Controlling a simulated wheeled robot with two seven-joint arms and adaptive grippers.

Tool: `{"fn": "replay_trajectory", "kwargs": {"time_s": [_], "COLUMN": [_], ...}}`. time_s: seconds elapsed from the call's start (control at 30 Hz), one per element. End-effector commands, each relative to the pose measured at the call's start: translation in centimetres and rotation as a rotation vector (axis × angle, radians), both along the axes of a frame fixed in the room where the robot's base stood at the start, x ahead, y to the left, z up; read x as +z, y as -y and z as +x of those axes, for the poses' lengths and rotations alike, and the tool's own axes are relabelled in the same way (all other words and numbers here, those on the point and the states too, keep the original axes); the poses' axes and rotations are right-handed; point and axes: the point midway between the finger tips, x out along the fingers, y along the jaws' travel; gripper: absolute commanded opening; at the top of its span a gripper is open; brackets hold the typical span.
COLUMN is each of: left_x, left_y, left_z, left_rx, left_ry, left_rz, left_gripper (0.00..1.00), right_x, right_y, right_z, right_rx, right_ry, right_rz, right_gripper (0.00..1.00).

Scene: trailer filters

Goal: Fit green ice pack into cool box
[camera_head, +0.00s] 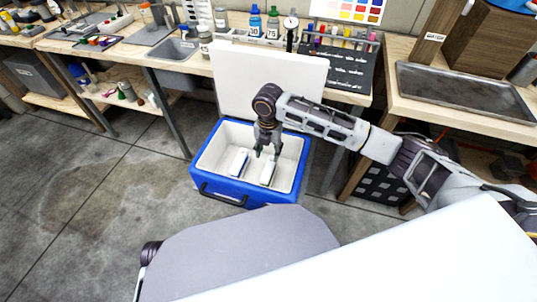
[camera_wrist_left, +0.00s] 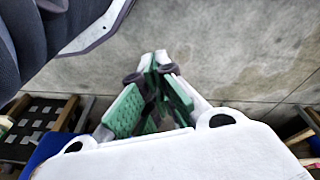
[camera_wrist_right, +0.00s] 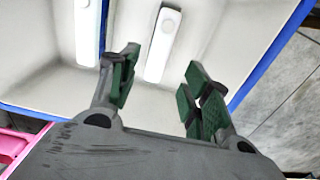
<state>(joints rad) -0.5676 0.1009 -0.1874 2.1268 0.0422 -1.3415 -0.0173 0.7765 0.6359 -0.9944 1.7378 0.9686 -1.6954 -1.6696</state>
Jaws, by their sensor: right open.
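The cool box (camera_head: 222,190) is blue with a white inside and stands on the floor, its white lid (camera_head: 268,85) raised. Two slim packs with white tops lie inside it: one with a blue edge (camera_head: 238,162) on the left and one (camera_head: 267,172) on the right. No clear green shows on the right pack. My right gripper (camera_head: 267,152) reaches into the box above the right pack. In the right wrist view its fingers (camera_wrist_right: 160,75) are open and apart, with that pack (camera_wrist_right: 163,42) beyond the gap. My left gripper (camera_wrist_left: 157,65) has its fingertips together, with nothing visible between them.
A workbench with bottles (camera_head: 255,22) and a sink (camera_head: 172,50) runs behind the box. A second bench with a metal tray (camera_head: 465,90) stands at the right. A black crate (camera_head: 380,187) is under it. The concrete floor left of the box is clear.

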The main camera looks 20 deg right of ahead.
Motion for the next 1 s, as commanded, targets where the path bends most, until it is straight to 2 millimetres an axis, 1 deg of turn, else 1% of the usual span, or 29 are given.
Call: {"fn": "replay_trajectory", "kwargs": {"time_s": [0.03, 0.2, 1.0], "left_x": [-0.07, -0.48, -0.67], "left_y": [-0.04, -0.13, -0.02], "left_z": [-0.01, -0.11, -0.27], "left_rx": [0.000, 0.001, 0.001], "left_ry": [-0.003, -0.009, -0.014], "left_rz": [0.002, 0.005, 0.003], "left_gripper": [0.00, 0.00, 0.00], "right_x": [0.55, 1.21, 1.26], "right_y": [0.01, -0.01, 0.00], "right_z": [0.02, 0.02, 0.00], "right_rx": [0.000, 0.000, 0.000], "right_ry": [0.001, 0.001, 0.000], "right_rz": [-0.001, 0.000, 0.000], "right_gripper": [0.48, 0.48, 0.48]}}
